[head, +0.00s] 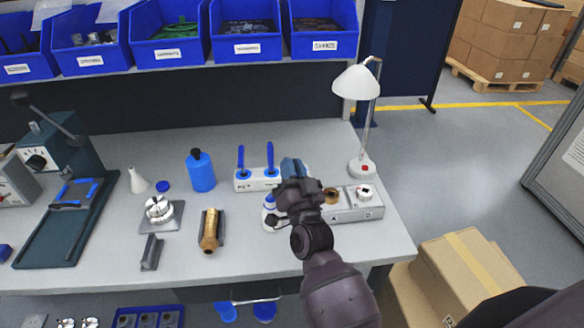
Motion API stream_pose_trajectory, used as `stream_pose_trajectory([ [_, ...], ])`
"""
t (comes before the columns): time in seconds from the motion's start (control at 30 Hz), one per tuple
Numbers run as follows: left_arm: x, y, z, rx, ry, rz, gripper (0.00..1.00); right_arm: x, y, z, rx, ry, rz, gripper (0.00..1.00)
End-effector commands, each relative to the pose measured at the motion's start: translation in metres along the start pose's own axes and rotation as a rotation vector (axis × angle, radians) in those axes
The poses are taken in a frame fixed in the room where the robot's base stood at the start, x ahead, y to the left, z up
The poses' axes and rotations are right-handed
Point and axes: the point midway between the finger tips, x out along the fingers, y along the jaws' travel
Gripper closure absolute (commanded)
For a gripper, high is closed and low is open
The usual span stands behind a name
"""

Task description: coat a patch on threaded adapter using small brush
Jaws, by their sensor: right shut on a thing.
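A brass, stepped cylinder (210,230), which looks like the threaded adapter, lies in a dark cradle on the bench, left of my right arm. A white rack (242,184) holds two upright blue-handled brushes (241,158) behind it. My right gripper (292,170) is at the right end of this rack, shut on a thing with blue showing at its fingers. It looks like the small brush, but the gripper hides most of it, and I cannot tell whether it is still in the rack. The gripper is well apart from the brass part. My left gripper is not in view.
A blue bottle (201,172), a metal part on a plate (159,210) and a small dark block (151,252) stand on the left. Blue bins (247,48) line the back.

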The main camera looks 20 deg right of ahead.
Motion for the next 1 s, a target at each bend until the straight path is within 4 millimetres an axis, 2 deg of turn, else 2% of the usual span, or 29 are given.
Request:
stream_pose_trajectory([
  [0.7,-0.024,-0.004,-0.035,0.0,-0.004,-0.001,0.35,0.017,-0.018,-0.037,0.0,0.0,0.0,1.0],
  [1.0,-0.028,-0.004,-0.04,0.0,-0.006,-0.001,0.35,0.024,-0.025,-0.051,0.001,0.001,0.0,1.0],
])
